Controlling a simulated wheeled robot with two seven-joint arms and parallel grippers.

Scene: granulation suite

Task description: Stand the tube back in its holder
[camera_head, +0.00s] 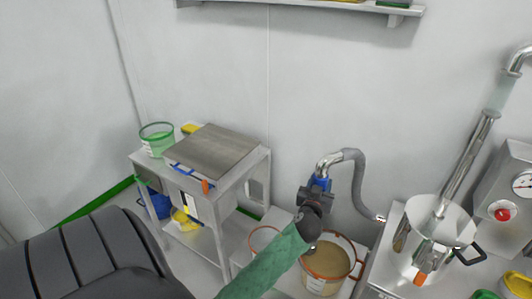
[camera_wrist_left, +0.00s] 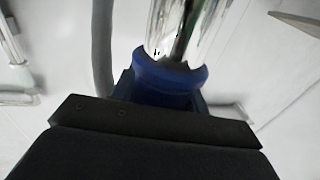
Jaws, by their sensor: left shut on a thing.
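The tube is a shiny metal pipe with a bent top (camera_head: 328,162) and a blue collar (camera_head: 320,184); a grey hose runs from its bend. My left gripper (camera_head: 315,197) is shut on the tube at the blue collar, above a bucket. In the left wrist view the blue collar (camera_wrist_left: 168,78) sits between the jaws and the bright pipe (camera_wrist_left: 200,28) extends beyond it. The tube's lower part is hidden behind my gripper and arm. I cannot make out which thing is its holder. My right gripper is not in view.
An orange-rimmed bucket (camera_head: 349,282) of tan powder stands below my gripper. A metal pot (camera_head: 437,212) with a slanted pipe stands on the right bench. A steel table (camera_head: 213,148) with a green-rimmed bucket (camera_head: 157,138) stands left. The grey hose (camera_head: 358,185) hangs right of my gripper.

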